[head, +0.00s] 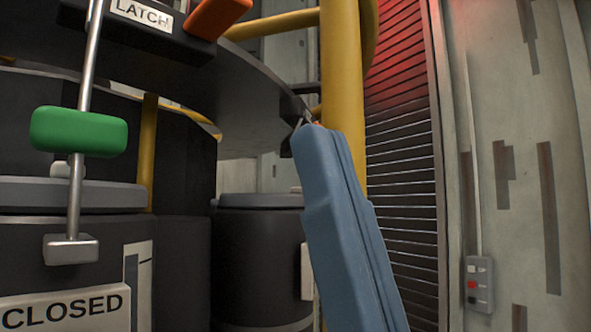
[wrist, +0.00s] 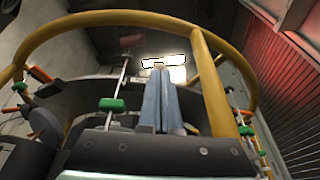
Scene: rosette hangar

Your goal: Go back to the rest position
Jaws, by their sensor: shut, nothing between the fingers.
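My gripper (head: 312,130) shows in the head view as a long blue shape rising from the bottom edge right of centre, its tip in front of the yellow post. In the wrist view my gripper (wrist: 159,70) points away from the camera, its two blue fingers together with nothing between them. In the head view the tip overlaps the edge of the dark round plate (head: 262,112); I cannot tell whether they touch.
A yellow post (head: 342,60) stands behind the gripper, beside a red-lit slatted shutter (head: 402,150). At left are a green handle (head: 78,131) on a rod, an orange handle (head: 217,15), a LATCH label (head: 141,13) and a CLOSED sign (head: 68,308). A yellow ring (wrist: 100,18) arches overhead.

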